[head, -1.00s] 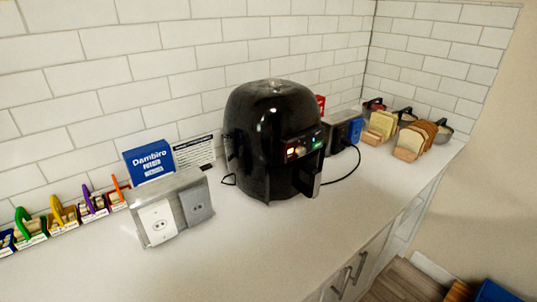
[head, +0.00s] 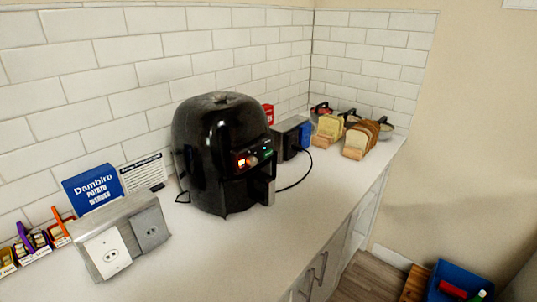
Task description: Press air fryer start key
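The black air fryer (head: 208,150) stands upright on the white counter against the tiled wall, left of the picture's middle. Its front faces right and toward me. Which of these is the start key is too small to tell. The drawer handle (head: 264,188) sticks out below the panel. My gripper is not in view.
The counter front (head: 240,250) is clear. A blue bin (head: 459,280) is on the floor.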

